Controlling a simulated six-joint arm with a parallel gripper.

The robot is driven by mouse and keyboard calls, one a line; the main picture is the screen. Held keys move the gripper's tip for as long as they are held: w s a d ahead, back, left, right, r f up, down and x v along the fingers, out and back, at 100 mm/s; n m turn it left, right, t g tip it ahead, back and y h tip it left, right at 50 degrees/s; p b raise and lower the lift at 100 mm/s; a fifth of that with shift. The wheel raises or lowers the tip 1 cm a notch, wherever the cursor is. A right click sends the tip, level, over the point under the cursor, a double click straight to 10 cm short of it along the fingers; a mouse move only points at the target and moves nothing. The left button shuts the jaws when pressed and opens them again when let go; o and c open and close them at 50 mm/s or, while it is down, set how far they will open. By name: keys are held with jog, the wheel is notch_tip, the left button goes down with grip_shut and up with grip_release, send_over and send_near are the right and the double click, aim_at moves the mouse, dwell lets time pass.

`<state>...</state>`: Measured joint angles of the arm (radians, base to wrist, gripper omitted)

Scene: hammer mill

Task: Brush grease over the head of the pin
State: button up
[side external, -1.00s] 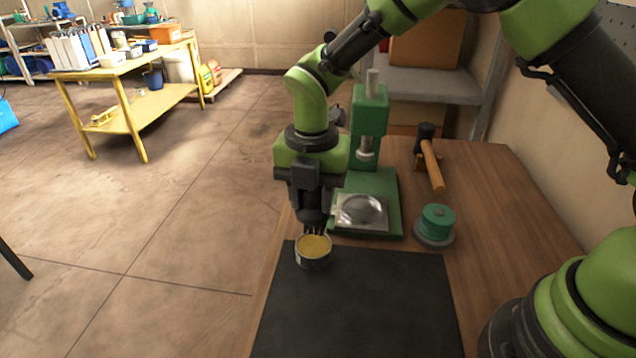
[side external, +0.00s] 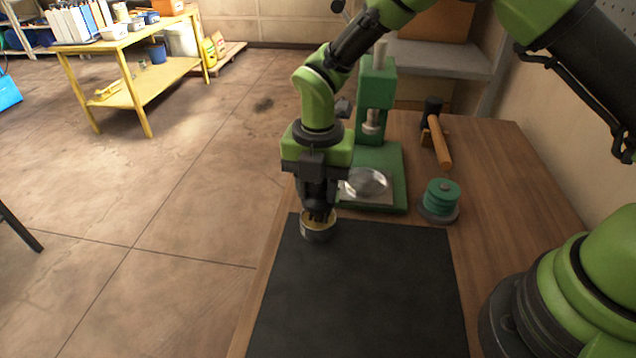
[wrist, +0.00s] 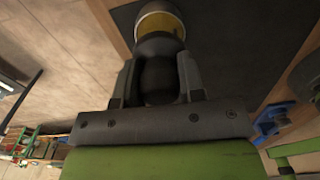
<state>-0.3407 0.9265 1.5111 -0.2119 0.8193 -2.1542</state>
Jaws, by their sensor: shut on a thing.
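My gripper (side external: 318,194) points down over the far left corner of the black mat. It is shut on a dark brush (side external: 320,213), whose bristles reach into a small round tin of yellow grease (side external: 317,235). In the wrist view the jaws (wrist: 158,80) hold the brush's dark rounded handle (wrist: 160,48), with the tin (wrist: 160,8) beyond it. The bristle tips are hidden inside the tin. I cannot make out the pin or its head in these frames.
A green press (side external: 376,100) with a shiny round piece (side external: 366,182) on its base stands close behind and right of my gripper. A green stacked round part (side external: 441,195) and a wooden-handled hammer (side external: 440,145) lie to the right. The black mat (side external: 360,290) is otherwise clear.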

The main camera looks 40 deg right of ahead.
jog(key=shift+f, duration=0.65)
dwell(1.4)
jog(key=shift+r, duration=3.6)
jog(key=shift+d, duration=0.1)
